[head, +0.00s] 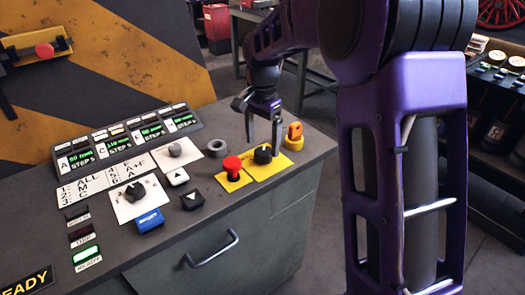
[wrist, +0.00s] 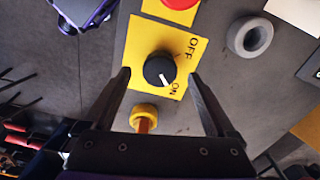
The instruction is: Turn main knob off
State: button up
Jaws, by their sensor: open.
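The main knob (head: 263,154) is a round black knob on a yellow plate (head: 267,169) near the right end of the grey console. In the wrist view the knob (wrist: 158,67) shows a white pointer directed toward the "ON" label; the "OFF" label is at the plate's upper right. My gripper (head: 262,143) points down over the knob. In the wrist view my gripper (wrist: 159,75) is open, with one finger on each side of the knob and visible gaps between. I cannot tell whether the fingertips reach down to the knob's height.
A red mushroom button (head: 232,167) stands close left of the knob, and an orange key-like piece (head: 294,132) in a yellow collar close right. A grey ring (head: 217,148) lies behind. Further left are a blue switch (head: 149,220), dials and green displays. A drawer handle (head: 213,250) sticks out in front.

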aim_at(263, 155)
jog(key=shift+f, duration=1.3)
jog(key=c, duration=1.4)
jog(key=shift+o, duration=0.2)
